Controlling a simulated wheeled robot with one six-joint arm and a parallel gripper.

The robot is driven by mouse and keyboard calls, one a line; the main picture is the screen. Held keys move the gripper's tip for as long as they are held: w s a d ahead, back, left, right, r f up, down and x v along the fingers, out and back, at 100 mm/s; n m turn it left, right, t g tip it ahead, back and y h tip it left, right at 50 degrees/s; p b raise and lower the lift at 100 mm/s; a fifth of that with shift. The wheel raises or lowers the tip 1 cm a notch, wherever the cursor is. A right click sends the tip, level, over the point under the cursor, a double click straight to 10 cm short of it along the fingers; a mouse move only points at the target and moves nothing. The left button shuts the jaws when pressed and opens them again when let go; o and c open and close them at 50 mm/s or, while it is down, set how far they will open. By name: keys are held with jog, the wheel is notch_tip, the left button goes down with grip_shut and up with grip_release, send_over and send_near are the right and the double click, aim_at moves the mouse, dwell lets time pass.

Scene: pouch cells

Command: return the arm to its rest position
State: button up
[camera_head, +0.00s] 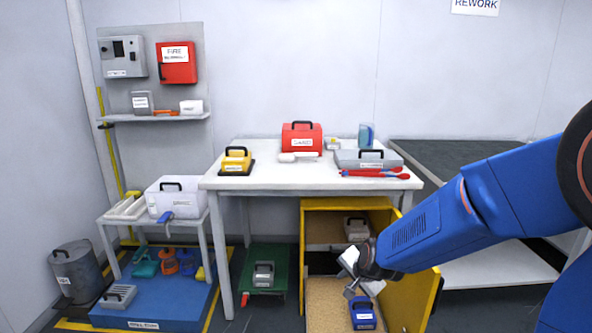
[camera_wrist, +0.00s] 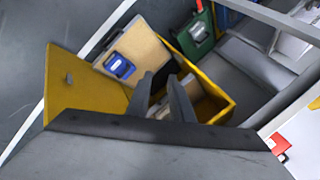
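My arm (camera_head: 415,232) reaches from the right edge toward the open yellow cabinet under the white table. My gripper (camera_head: 349,276) is in front of the cabinet opening, above a blue handled case (camera_head: 363,314). In the wrist view my gripper's two dark fingers (camera_wrist: 161,80) stand apart with nothing seen between them, so it is open. The blue case (camera_wrist: 119,66) lies on a tan board (camera_wrist: 140,45) beyond the fingers and is apart from them. The arm partly hides the cabinet.
The yellow cabinet (camera_head: 308,220) has its door (camera_head: 420,300) swung open on the right, close below my arm. A grey case (camera_head: 355,229) sits on its upper shelf. The white table (camera_head: 270,180) holds a red case (camera_head: 302,138). A dark-topped bench (camera_head: 450,152) stands behind my arm.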

jog(key=s+d+r+n+g, duration=0.1)
jog(key=s+d+r+n, duration=0.2)
jog(key=s, duration=0.7)
jog(key=s+d+r+n+h, duration=0.1)
jog(key=s+d+r+n, duration=0.2)
jog(key=s+d+r, duration=0.3)
jog(key=s+d+r+n+g+h, duration=0.1)
jog(key=s+d+r+n, duration=0.2)
jog(key=s, duration=1.2)
jog(key=shift+s+d+r+n+g, duration=0.35)
jog(key=shift+d+r, duration=0.35)
jog(key=shift+d, duration=0.25)
